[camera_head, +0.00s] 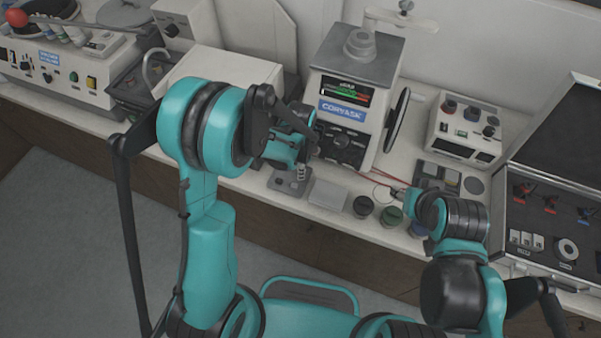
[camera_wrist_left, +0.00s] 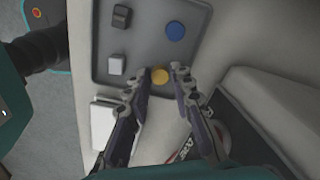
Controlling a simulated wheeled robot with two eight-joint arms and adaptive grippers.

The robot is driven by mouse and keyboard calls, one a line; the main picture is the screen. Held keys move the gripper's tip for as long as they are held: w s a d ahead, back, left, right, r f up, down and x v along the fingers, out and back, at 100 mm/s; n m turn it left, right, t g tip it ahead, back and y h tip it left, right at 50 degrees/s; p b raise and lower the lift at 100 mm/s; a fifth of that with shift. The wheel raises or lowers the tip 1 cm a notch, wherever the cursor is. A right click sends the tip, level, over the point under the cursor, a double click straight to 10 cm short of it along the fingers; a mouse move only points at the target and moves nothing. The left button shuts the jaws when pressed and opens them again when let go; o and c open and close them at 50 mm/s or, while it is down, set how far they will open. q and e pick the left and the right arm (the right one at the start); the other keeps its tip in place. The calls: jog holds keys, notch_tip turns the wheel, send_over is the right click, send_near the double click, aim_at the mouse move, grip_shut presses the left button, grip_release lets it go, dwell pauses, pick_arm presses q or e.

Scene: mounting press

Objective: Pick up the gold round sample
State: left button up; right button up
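The gold round sample (camera_wrist_left: 160,75) lies on a grey tray (camera_wrist_left: 150,15) in the left wrist view. A blue disc (camera_wrist_left: 175,30), a dark block (camera_wrist_left: 121,16) and a light block (camera_wrist_left: 116,64) are on the same tray. My left gripper (camera_wrist_left: 160,73) is open, with one fingertip on each side of the gold sample in this view; I cannot tell whether they touch it. In the head view my left gripper (camera_head: 301,158) is over the tray (camera_head: 283,186), and the gold sample cannot be made out there. My right gripper (camera_head: 402,194) is small and mostly hidden by its wrist.
A white pad (camera_head: 327,195) lies right of the tray. The press (camera_head: 345,105) stands behind it. Several round jars (camera_head: 391,216) stand along the front edge of the bench. A control box (camera_head: 465,128) and an open case (camera_head: 550,190) are at the right.

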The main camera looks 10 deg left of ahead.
pick_arm(q)
grip_shut()
jog(key=shift+r, duration=0.1)
